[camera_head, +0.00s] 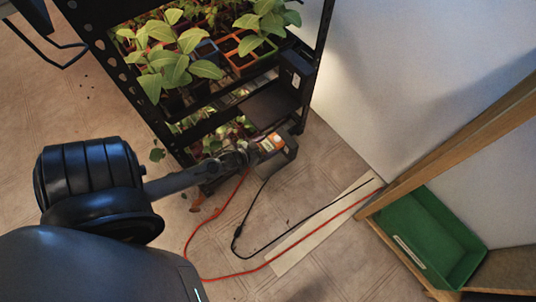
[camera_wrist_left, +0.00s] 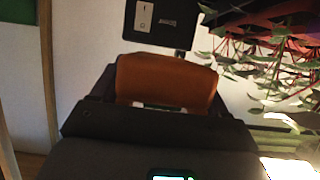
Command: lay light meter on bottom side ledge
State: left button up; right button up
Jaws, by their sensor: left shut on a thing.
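My left gripper (camera_head: 248,156) reaches in from the left to the lower right end of the black rack and is shut on the light meter. The meter's orange face (camera_head: 270,143) shows at the fingertips. In the left wrist view an orange-brown piece (camera_wrist_left: 166,82) shows beyond dark parts, which hide much of what is held. A flat black side ledge (camera_head: 268,106) juts from the rack's end, higher in the picture than the gripper. A dark boxy part (camera_head: 288,153) lies just right of the meter; I cannot tell whether they touch. My right gripper is not in view.
The rack (camera_head: 168,133) holds leafy seedlings (camera_head: 180,65) in coloured pots. A black box (camera_head: 295,70) is on its end post. A red cable (camera_head: 228,276) and a black cable (camera_head: 262,250) cross the floor. A green tray (camera_head: 440,235) sits in a wooden frame at right.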

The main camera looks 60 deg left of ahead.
pick_arm(q)
jog(key=b, duration=0.5)
send_over(267, 163)
notch_tip(267, 163, down, 9)
jog(key=shift+r, duration=0.1)
jog(key=shift+f+b, duration=1.25)
jog(key=shift+f, duration=1)
jog(key=shift+f, duration=0.2)
jog(key=o, duration=1.3)
jog(key=shift+o, duration=0.2)
jog(key=shift+r, duration=0.15)
